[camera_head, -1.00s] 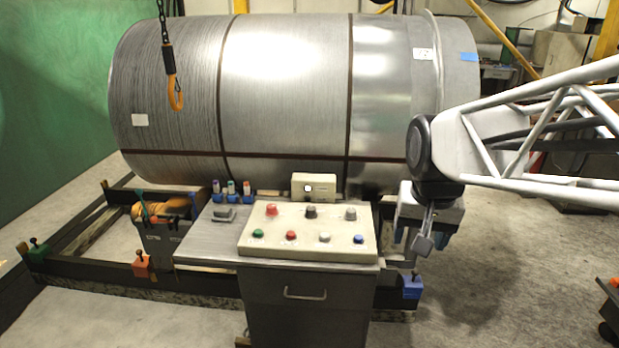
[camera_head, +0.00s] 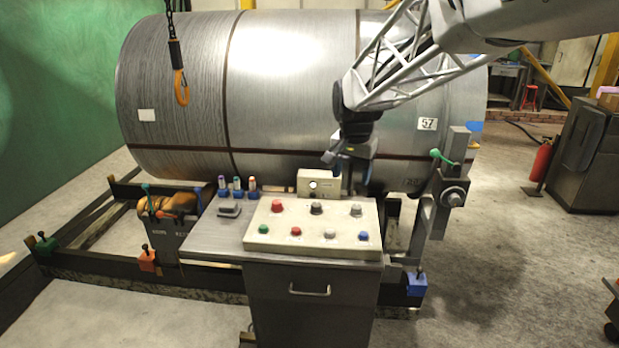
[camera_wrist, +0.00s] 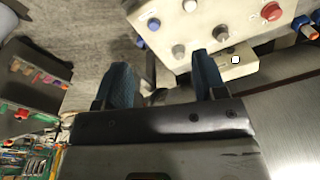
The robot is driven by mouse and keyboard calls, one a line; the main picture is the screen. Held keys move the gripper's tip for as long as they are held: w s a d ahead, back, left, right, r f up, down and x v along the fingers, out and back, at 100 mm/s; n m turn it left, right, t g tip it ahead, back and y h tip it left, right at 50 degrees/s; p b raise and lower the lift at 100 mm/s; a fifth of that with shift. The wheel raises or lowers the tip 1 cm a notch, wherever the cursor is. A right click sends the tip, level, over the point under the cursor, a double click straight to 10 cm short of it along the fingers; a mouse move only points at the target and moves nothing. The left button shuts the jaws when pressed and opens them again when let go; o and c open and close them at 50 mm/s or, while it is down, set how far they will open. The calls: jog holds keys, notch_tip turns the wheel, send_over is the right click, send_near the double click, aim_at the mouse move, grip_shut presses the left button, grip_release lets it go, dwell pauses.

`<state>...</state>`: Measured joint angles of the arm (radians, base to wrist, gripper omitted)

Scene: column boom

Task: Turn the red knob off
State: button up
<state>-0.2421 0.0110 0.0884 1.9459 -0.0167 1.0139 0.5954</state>
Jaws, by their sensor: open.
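The red knob (camera_head: 277,206) is at the left of the back row on the beige control panel (camera_head: 270,242). A smaller red button (camera_head: 295,231) is in the front row. In the wrist view the red knob (camera_wrist: 271,11) shows at the top right, to the right of both fingers, and which way it is turned is not clear. My gripper (camera_head: 335,160) is above and behind the panel, to the right of the knob and apart from it. In the wrist view my gripper's blue fingers (camera_wrist: 165,75) are spread with nothing between them.
Grey and dark knobs (camera_head: 356,209) and other buttons share the panel. A small beige box (camera_head: 318,184) stands behind it, close to my gripper. A large metal drum (camera_head: 290,90) fills the back. A hook (camera_head: 181,88) hangs at left. Small coloured-topped items (camera_head: 237,187) stand left of the box.

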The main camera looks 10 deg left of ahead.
jog(key=w+a+f+m, duration=0.1)
jog(key=w+a+f, duration=0.5)
jog(key=w+a, duration=0.55)
jog(key=m+g, duration=0.1)
jog(key=m, duration=0.1)
send_over(277, 202)
jog(key=f, duration=1)
jog(key=shift+w+a, duration=0.2)
jog(key=shift+w, duration=0.05)
jog(key=shift+f, duration=0.1)
jog(key=shift+s+d+f, duration=0.1)
jog(key=shift+f, duration=3.7)
jog(key=shift+c, duration=0.2)
jog(key=c, duration=0.9)
